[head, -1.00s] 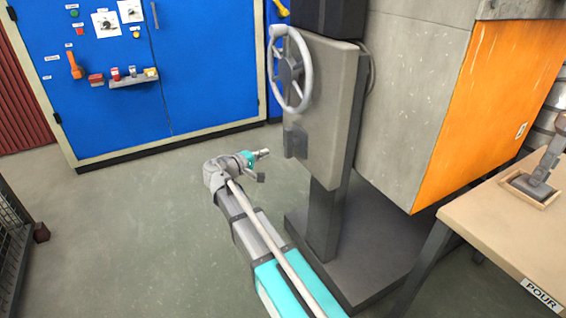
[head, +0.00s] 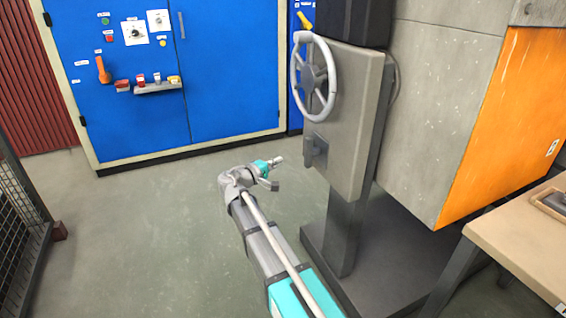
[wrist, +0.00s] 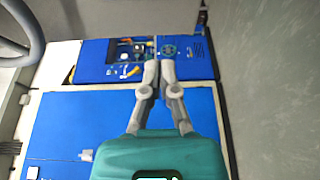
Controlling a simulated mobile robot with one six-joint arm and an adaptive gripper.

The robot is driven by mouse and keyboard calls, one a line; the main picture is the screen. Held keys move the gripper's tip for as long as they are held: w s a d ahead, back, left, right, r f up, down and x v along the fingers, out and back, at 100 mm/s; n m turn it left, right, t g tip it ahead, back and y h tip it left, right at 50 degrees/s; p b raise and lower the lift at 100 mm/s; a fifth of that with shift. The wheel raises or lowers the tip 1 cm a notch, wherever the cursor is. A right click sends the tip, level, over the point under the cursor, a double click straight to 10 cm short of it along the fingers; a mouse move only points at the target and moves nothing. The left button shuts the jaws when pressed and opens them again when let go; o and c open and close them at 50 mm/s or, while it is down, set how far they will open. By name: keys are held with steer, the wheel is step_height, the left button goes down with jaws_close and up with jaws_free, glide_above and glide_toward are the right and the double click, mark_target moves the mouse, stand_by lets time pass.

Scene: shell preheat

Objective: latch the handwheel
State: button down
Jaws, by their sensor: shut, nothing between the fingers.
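The handwheel (head: 313,78) is a grey rim with spokes on the left face of a grey panel (head: 352,120). Part of its rim (wrist: 28,38) also shows at the upper left of the wrist view. Below the wheel in the head view is a small dark grey latch-like fitting (head: 316,152). My gripper (head: 279,161) is low and to the left of the panel, apart from the wheel and the fitting. In the wrist view its fingers (wrist: 158,68) are together and empty.
A blue cabinet (head: 235,80) with switches and an orange handle (head: 103,70) stands behind. An orange-sided grey housing (head: 500,120) is at right, above a wooden table (head: 520,235). A mesh cage (head: 22,220) is at left. The floor between is clear.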

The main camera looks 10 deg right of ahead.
mark_target(312, 152)
steer(key=x, duration=0.9)
steer(key=shift+s+d, duration=0.3)
steer(key=shift+s, duration=0.65)
steer(key=shift+s+d, duration=0.3)
steer(key=shift+s, duration=0.6)
